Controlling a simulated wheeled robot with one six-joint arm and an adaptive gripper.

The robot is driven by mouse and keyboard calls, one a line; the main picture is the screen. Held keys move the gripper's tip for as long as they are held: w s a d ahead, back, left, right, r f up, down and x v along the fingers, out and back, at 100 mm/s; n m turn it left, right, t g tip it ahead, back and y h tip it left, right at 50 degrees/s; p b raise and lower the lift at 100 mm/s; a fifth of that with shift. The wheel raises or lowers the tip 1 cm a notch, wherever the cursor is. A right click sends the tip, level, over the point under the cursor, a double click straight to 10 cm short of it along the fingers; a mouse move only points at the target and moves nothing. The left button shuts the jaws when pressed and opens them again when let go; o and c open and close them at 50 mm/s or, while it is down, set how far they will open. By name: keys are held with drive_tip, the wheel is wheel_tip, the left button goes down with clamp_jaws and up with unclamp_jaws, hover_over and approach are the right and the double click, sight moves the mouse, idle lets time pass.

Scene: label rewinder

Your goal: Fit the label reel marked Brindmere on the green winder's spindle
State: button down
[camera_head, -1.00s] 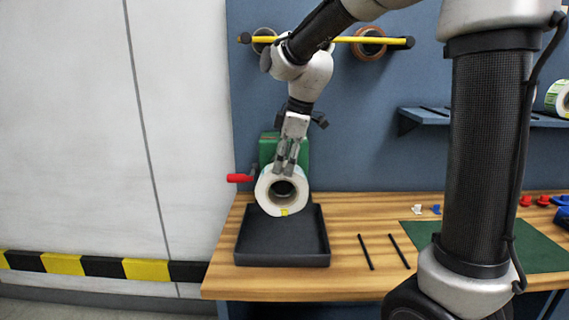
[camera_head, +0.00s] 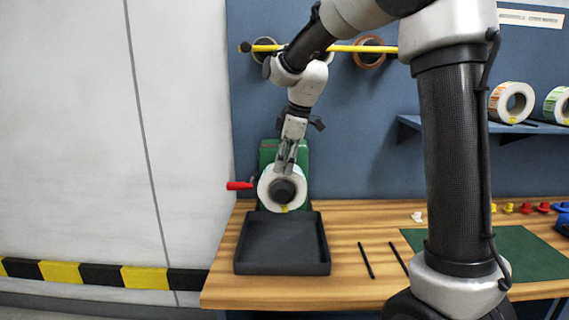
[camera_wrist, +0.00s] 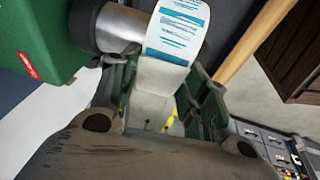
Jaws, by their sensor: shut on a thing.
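The green winder (camera_head: 268,152) stands at the back left of the bench, with a red crank handle (camera_head: 240,185) on its left. My gripper (camera_head: 285,172) reaches down in front of it, shut on the upper part of a white label reel (camera_head: 272,204). The reel faces the camera, and a dark round end fills its core. In the wrist view the reel (camera_wrist: 177,30) shows blue-printed labels between my fingers (camera_wrist: 160,100). The winder's metal spindle (camera_wrist: 118,30) meets the reel's side there and looks in line with its core. The brand name is not legible.
A black tray (camera_head: 240,245) lies in front of the winder. Two dark rods (camera_head: 366,260) and a green mat (camera_head: 530,250) lie to the right. Other reels (camera_head: 511,102) stand on a wall shelf.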

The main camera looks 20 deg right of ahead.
drive_tip(key=shift+w+d, duration=0.35)
drive_tip(key=shift+w, duration=0.7)
drive_tip(key=shift+w+d, duration=0.35)
drive_tip(key=shift+w, duration=0.7)
drive_tip(key=shift+w+d, duration=0.35)
drive_tip(key=shift+w, duration=0.7)
drive_tip(key=c, duration=0.7)
unclamp_jaws()
drive_tip(key=shift+r, duration=0.1)
drive_tip(key=shift+w+v, duration=0.15)
drive_tip(key=shift+v, duration=1)
drive_tip(key=shift+w+v, duration=0.2)
drive_tip(key=shift+v, duration=0.9)
drive_tip(key=shift+w+v, duration=0.15)
drive_tip(key=shift+v, duration=1)
drive_tip(key=shift+a+r, duration=0.1)
drive_tip(key=shift+a, duration=0.05)
